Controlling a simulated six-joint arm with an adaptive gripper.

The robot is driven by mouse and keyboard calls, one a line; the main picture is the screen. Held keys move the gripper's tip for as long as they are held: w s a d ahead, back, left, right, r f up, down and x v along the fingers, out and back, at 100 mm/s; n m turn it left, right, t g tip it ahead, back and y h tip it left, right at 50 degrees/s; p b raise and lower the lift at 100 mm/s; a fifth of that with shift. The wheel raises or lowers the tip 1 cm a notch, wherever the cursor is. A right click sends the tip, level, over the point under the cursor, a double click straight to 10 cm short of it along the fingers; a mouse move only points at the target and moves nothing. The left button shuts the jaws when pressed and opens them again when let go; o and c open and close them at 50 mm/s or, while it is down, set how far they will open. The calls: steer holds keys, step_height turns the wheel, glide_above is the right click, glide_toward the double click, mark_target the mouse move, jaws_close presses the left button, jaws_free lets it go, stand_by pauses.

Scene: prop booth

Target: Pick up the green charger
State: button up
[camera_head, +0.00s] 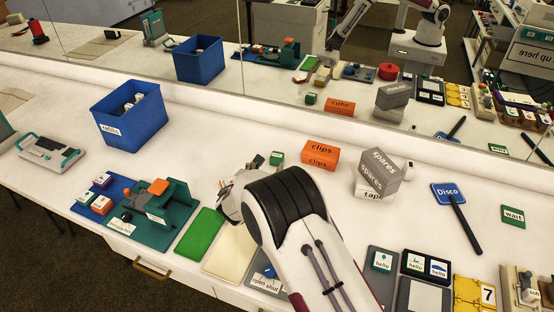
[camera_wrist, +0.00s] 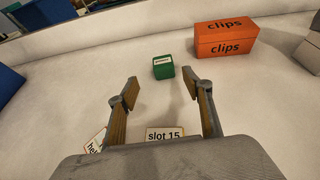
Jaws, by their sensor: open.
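The green charger is a small green block with a white label on top (camera_wrist: 163,67). In the wrist view it stands on the white table a little beyond my fingertips, between their lines. In the head view the green charger (camera_head: 277,158) shows just past my arm, left of the orange clips box. My gripper (camera_wrist: 161,88) is open and empty, with its two fingers spread apart and not touching the charger. In the head view my arm hides most of the gripper.
An orange clips box (camera_head: 320,155) stands right of the charger, with grey spares boxes (camera_head: 378,170) beyond. A blue bin (camera_head: 130,115) is at the left. A slot 15 label (camera_wrist: 164,134) lies below my fingers. A mirror behind the table repeats these things.

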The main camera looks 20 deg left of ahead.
mark_target(275, 159)
steer(key=shift+x, duration=0.95)
steer(key=shift+w, duration=0.15)
steer(key=shift+w+d+f, duration=0.1)
steer(key=shift+w+f, duration=0.2)
steer(key=shift+w, duration=0.3)
steer(key=shift+w+d+f, duration=0.15)
steer(key=shift+w+f, duration=0.15)
steer(key=shift+w, duration=0.3)
steer(key=shift+x, duration=1.15)
steer(key=shift+a, duration=0.1)
steer(key=c, duration=1.2)
